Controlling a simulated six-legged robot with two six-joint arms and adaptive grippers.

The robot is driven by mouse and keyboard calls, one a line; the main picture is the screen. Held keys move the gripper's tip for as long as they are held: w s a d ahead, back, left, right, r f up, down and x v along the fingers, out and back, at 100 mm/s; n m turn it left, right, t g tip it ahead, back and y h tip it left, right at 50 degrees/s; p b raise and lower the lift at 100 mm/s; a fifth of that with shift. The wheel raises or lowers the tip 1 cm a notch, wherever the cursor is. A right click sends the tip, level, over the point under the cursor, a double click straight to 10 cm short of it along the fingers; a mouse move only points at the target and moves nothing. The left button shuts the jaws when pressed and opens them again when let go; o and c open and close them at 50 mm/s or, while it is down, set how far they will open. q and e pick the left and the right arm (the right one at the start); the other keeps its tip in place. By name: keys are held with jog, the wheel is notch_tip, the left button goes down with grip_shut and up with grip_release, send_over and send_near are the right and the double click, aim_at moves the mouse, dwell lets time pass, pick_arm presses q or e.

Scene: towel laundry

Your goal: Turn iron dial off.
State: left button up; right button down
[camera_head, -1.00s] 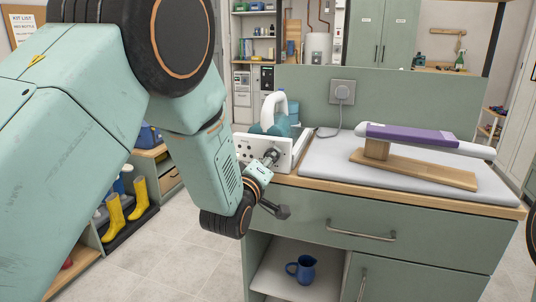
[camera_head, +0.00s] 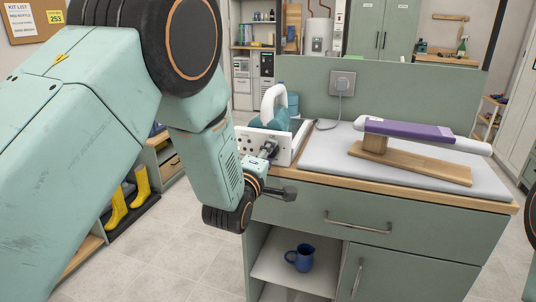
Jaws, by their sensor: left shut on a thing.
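The iron (camera_head: 276,112), teal with a white handle, stands at the back left of the cabinet top, behind a white panel (camera_head: 286,157) with holes. My left arm comes in from the left, and my left gripper (camera_head: 268,151) is at the front of that panel, small and dark in this view. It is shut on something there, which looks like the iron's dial. The dial itself is hidden by the gripper, so its setting cannot be read. My right gripper is not in view.
A grey pad (camera_head: 315,160) lies on the cabinet, with a purple-covered sleeve board (camera_head: 405,131) on it. A wall socket (camera_head: 342,83) holds a plugged-in cord. A blue jug (camera_head: 300,258) stands on the shelf below. Yellow boots (camera_head: 117,208) are at left. The floor in front is clear.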

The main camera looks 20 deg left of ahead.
pick_arm(q)
jog(key=shift+f, duration=0.1)
jog(key=o, duration=1.2)
jog(key=shift+c, duration=0.2)
jog(key=s, duration=1.2)
jog(key=shift+a, duration=0.15)
